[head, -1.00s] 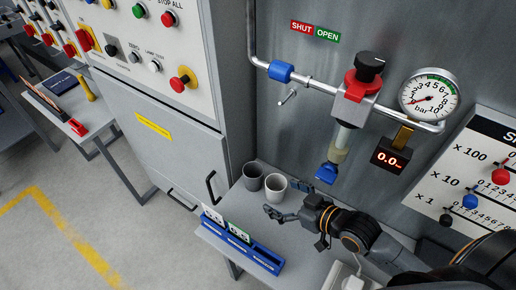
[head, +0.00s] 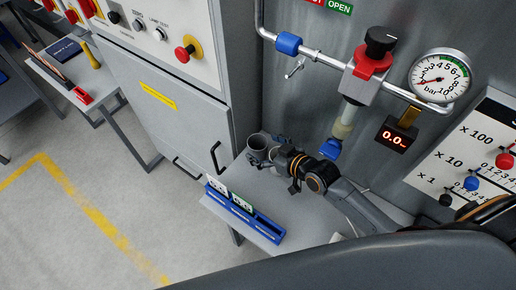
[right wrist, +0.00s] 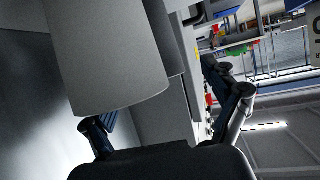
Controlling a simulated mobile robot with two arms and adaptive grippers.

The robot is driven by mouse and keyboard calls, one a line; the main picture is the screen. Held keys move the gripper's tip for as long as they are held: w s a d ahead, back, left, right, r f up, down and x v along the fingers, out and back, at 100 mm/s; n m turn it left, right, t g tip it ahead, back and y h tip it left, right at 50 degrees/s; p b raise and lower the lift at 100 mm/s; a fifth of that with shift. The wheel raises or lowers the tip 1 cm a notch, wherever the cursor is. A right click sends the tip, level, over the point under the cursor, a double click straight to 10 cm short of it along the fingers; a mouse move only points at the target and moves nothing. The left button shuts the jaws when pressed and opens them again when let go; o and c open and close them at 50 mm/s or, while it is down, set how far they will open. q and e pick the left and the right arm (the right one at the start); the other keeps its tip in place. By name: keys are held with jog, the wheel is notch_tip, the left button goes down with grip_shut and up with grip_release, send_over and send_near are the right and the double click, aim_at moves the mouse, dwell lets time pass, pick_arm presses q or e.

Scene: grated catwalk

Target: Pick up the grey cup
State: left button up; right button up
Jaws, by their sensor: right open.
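The dark grey cup (head: 257,141) stands upright on the small grey table, near the wall and cabinet. A paler cup seen beside it earlier is now mostly or wholly hidden behind my right gripper in the head view. My right gripper (head: 262,158) is at the cups, with its fingers apart. In the right wrist view a large grey cup (right wrist: 105,55) is close in front, near the left finger of the open right gripper (right wrist: 165,118). A second grey surface, probably the other cup, shows partly behind it. I cannot tell whether any finger touches a cup. My left gripper is not in view.
A blue rack (head: 244,212) lies along the table's front edge. A cabinet (head: 165,95) stands to the left. A pressure gauge (head: 440,77) is on the wall.

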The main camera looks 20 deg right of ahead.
aim_at(252, 140)
jog(key=x, duration=0.2)
jog(key=shift+w, duration=0.35)
jog(key=shift+w+a+f, duration=0.15)
jog(key=shift+w+f, duration=0.15)
jog(key=shift+w, duration=0.05)
pick_arm(q)
jog(key=shift+s+r, duration=0.25)
jog(key=shift+s, duration=0.65)
pick_arm(e)
jog(key=shift+s, duration=0.1)
jog(key=c, duration=1)
jog(key=shift+c, duration=0.3)
pick_arm(q)
jog(key=shift+d, duration=0.1)
pick_arm(e)
jog(key=shift+r, duration=0.15)
